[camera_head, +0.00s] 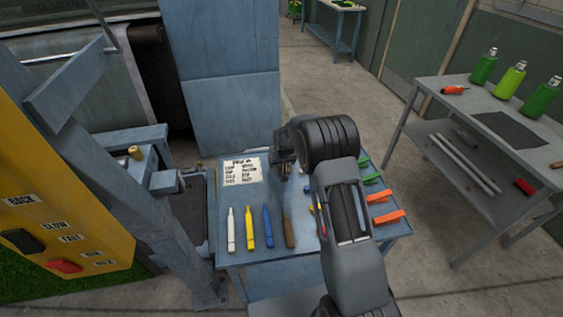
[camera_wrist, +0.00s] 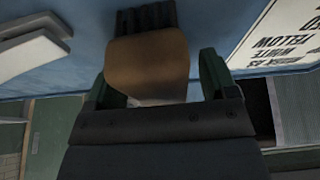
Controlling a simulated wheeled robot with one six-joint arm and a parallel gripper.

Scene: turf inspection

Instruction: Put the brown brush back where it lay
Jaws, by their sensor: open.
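The brown brush (camera_wrist: 148,62) shows close up in the wrist view, with a brown body and a dark ribbed or bristled end at the top. It lies between the two fingers of my gripper (camera_wrist: 156,78), which are open with a gap visible beside it. In the head view my gripper (camera_head: 285,168) is low over the blue table, just right of the printed card. The brush cannot be made out clearly there behind the gripper. Whether it touches the table is hard to tell.
The blue table (camera_head: 270,273) holds a printed card (camera_head: 242,172), a white tool (camera_head: 231,230), a yellow one (camera_head: 250,228), a blue one (camera_head: 268,227) and a brown one (camera_head: 289,229). Orange and green pieces lie at the right. A grey bench (camera_head: 470,130) with bottles stands further right.

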